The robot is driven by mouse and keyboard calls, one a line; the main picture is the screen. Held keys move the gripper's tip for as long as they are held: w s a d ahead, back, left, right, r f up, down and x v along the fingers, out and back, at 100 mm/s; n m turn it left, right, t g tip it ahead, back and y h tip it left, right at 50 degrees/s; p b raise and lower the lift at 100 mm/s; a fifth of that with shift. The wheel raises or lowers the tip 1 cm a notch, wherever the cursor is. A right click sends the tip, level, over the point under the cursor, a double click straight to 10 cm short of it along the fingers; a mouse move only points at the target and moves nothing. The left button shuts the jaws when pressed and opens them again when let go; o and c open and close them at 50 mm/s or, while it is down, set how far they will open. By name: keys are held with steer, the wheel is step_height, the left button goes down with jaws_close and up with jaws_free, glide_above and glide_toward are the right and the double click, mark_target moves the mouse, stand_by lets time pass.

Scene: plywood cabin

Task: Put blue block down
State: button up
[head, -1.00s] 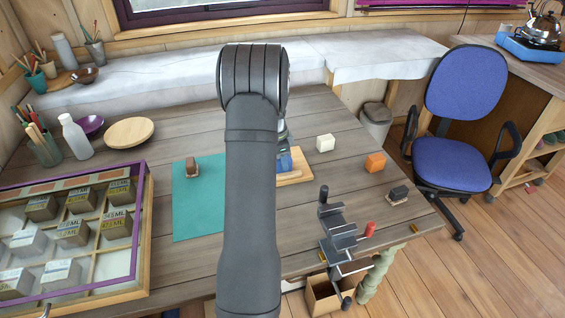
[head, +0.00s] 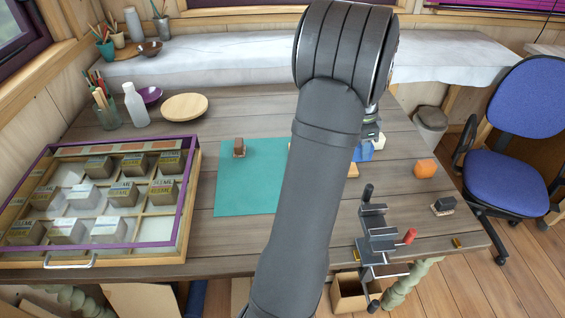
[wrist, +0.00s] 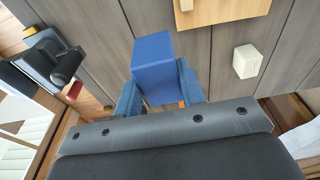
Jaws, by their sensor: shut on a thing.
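The blue block (wrist: 153,62) is between the two blue fingers of my gripper (wrist: 158,88) in the wrist view, and the gripper is shut on it. In the head view, my gripper (head: 368,135) and the blue block (head: 363,152) show only partly behind my arm, near the right side of the wooden board (head: 353,171). The board (wrist: 222,10) also shows at the top of the wrist view, apart from the block in the picture. The block's height above the table cannot be told.
A white block (wrist: 246,61) lies right of the blue block in the wrist view. A clamp (head: 378,238) is at the front edge. A teal mat (head: 248,185) holds a brown block (head: 239,148).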

steer(key=w+a+f+n, duration=0.2)
steer(key=w+a+n, duration=0.4)
steer(key=a, duration=0.3)
steer(key=w+a+f+n+t+y, duration=0.1)
steer(key=w+a+f+n, duration=0.2)
steer(key=w+a+n, duration=0.3)
steer(key=w+a+f+n, duration=0.3)
steer(key=w+a+n, duration=0.2)
steer(key=w+a, duration=0.3)
steer(key=shift+a+f+n+t+y, duration=0.15)
steer(key=shift+a+n+t, duration=0.05)
steer(key=shift+a, duration=1)
steer(key=shift+a+f+n+t+y, duration=0.1)
steer(key=shift+a+n+t+y, duration=0.1)
steer(key=shift+a, duration=1)
steer(key=shift+f, duration=2)
steer(key=o, duration=0.6)
steer(key=shift+f, duration=0.15)
steer(key=shift+c, duration=0.2)
steer(key=o, duration=0.4)
steer(key=shift+o, duration=0.2)
